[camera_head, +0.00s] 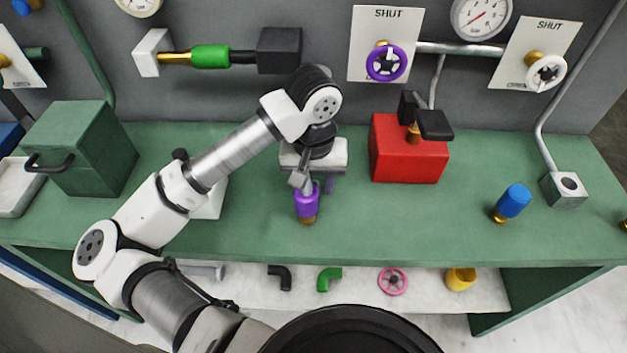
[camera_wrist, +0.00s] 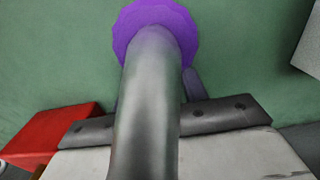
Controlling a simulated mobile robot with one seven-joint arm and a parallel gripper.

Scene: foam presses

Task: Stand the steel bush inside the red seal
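My gripper (camera_head: 316,182) points down over the middle of the green bench. Just in front of it stands a purple scalloped piece (camera_head: 307,204) with a brass foot and a steel stem on top. In the wrist view the steel stem (camera_wrist: 148,110) runs close past the camera to the purple piece (camera_wrist: 180,18). A finger (camera_wrist: 192,85) shows beside the stem, which hides the space between the fingers. I cannot tell whether they touch anything. I cannot make out a separate steel bush or a red seal in either view.
A red box (camera_head: 408,165) with a black-handled brass fitting stands right of my gripper. A blue-capped brass piece (camera_head: 513,202) and a grey block (camera_head: 564,190) stand further right. A green box (camera_head: 78,150) stands left.

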